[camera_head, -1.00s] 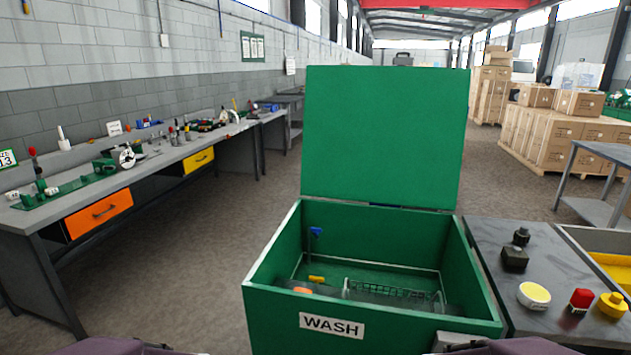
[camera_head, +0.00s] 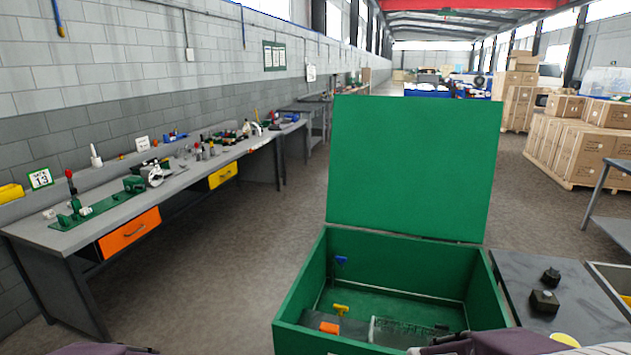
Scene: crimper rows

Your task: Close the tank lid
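The tank lid (camera_head: 413,165) is a large green panel, standing open and almost upright at the back of the tank. The green wash tank (camera_head: 300,290) is open below it. Inside it I see a blue-topped fitting (camera_head: 341,260), a yellow fitting (camera_head: 341,309), an orange piece (camera_head: 329,327) and a wire basket (camera_head: 400,330). Parts of my arms show at the bottom edge, in front of the tank. Neither gripper's fingers are in view. Nothing of mine touches the lid.
A grey side table (camera_head: 550,270) with dark knobs (camera_head: 545,301) adjoins the tank's right side. A long workbench (camera_head: 140,210) with an orange drawer (camera_head: 130,232) runs along the left wall. The floor between the bench and the tank is clear.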

